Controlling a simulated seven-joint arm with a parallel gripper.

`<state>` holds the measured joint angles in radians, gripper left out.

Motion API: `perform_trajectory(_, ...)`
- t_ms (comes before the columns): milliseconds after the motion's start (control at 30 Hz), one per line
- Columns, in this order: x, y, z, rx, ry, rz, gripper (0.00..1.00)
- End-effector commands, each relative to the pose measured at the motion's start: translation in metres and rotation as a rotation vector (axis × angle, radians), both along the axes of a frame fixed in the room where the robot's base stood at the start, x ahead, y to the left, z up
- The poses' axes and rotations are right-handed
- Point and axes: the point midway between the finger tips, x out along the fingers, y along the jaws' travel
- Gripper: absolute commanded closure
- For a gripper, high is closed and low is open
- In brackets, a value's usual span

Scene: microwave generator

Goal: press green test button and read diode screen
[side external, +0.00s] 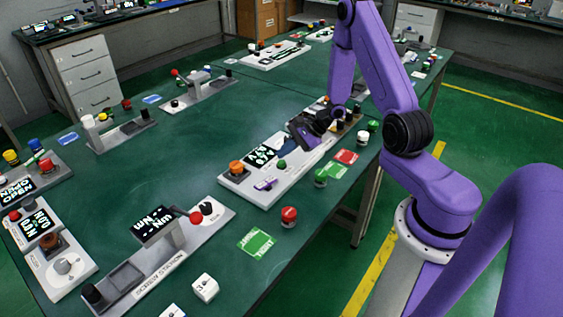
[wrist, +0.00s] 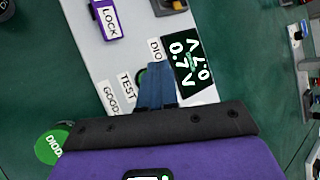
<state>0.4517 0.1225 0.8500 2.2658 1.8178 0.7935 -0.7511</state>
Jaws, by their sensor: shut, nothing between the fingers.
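The green test button (side external: 281,163) is on a white panel (side external: 240,185). In the wrist view a sliver of green shows by the TEST label (wrist: 126,87), mostly hidden by my fingers. The diode screen (side external: 261,155) is lit; in the wrist view the black screen (wrist: 192,66) shows what looks like "0.7 V" in white. My gripper (side external: 297,139) is shut and empty above the panel, beside the screen. Its fingertips (wrist: 155,68) are over the button area in the wrist view; I cannot tell whether they touch the button.
A purple LOCK part (wrist: 104,18) and an orange button (side external: 236,167) are on the panel. Another station with a screen (side external: 152,225) is at front left.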

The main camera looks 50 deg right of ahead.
Motion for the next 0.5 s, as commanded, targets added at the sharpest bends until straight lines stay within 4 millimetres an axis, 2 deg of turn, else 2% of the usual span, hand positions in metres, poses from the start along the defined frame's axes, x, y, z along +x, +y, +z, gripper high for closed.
perform_trajectory(333, 0.0, 0.0, 0.002, 0.0, 0.0, 0.0, 1.0)
perform_trajectory(500, 0.0, 0.0, 0.015, -0.002, -0.002, 0.002, 1.0)
